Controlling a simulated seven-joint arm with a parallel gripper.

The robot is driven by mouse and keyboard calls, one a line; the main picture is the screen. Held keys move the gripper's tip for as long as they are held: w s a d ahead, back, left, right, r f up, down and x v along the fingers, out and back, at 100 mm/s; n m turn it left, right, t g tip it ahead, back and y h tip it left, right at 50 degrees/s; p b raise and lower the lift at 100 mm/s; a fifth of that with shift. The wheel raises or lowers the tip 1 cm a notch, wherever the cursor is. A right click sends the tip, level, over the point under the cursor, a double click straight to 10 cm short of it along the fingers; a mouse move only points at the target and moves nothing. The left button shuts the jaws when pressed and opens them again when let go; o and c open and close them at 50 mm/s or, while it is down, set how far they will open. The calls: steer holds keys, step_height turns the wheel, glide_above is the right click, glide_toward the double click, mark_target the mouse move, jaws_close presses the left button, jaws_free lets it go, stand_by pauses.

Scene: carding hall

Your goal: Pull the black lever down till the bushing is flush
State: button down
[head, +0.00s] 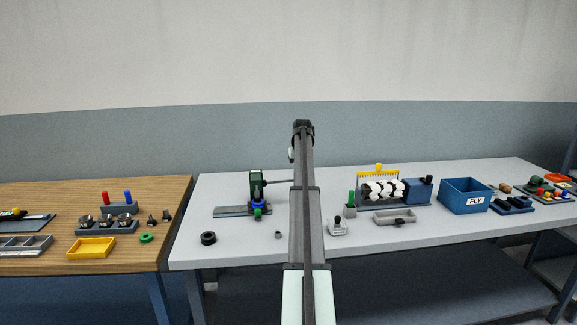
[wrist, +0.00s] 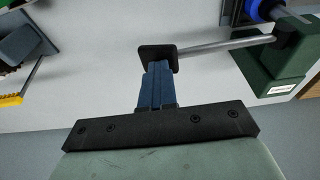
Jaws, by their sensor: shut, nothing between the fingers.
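A green press (head: 256,185) stands on the grey table, left of my arm; its body fills the right of the wrist view (wrist: 275,65). A grey rod (wrist: 228,43) runs out from it, roughly level in the head view, to the lever's black grip (wrist: 157,54). A blue ring (head: 258,205), perhaps the bushing, is low on the press; how deep it sits cannot be told. My gripper (wrist: 158,70) is shut and empty, its blue fingertips right at the black grip; whether they touch is unclear. My arm hides the gripper and lever end in the head view.
A black ring (head: 208,238) and a small grey nut (head: 278,234) lie in front of the press.

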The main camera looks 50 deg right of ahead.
steer(key=shift+a+f, duration=0.15)
steer(key=shift+f, duration=0.2)
step_height(320, 180, up, 11)
steer(key=shift+r, duration=0.2)
stand_by(1.5)
steer(key=shift+w, duration=0.1)
stand_by(0.4)
